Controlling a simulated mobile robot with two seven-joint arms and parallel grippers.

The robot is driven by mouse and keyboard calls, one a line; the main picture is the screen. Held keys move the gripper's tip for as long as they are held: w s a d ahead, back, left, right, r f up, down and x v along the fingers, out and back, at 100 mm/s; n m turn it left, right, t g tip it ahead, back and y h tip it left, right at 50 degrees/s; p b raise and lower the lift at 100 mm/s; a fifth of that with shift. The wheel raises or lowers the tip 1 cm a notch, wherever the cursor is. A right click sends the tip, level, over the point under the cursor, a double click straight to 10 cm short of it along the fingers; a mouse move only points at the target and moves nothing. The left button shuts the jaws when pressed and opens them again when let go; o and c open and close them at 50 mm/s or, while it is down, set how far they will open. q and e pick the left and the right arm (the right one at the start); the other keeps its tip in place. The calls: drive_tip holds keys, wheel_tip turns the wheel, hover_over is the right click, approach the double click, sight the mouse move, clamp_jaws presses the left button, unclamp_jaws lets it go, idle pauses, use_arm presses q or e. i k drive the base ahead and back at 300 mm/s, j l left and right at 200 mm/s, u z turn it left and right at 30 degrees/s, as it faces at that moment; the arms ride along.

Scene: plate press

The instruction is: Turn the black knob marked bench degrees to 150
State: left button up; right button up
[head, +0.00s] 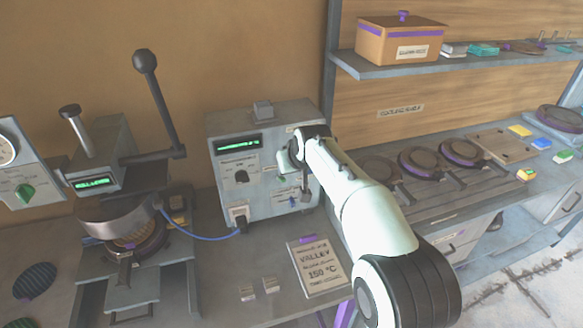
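A grey control box (222,205) stands against the back wall, with a green-lit display (237,142) whose digits are too small to read. A black knob (241,176) sits on the left of its front panel, under a small label that I cannot read. My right gripper (290,168) is in front of the right half of this panel, to the right of the black knob and apart from it in the picture. The gripper and wrist hide part of the panel. Its fingers are too small and overlapped to show their opening. My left gripper is out of view.
A card (318,268) reading "VALLEY" and "150 °C" lies before the box. A press (105,165) with a long lever stands left, joined by a blue cable (205,238). A green knob (25,192) is on the far-left panel. Round plates (420,160) lie right.

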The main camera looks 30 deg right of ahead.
sight(242, 176)
drive_tip(key=k+j, duration=0.2)
drive_tip(key=k, duration=0.3)
drive_tip(key=k+j, duration=0.15)
drive_tip(key=k, duration=0.3)
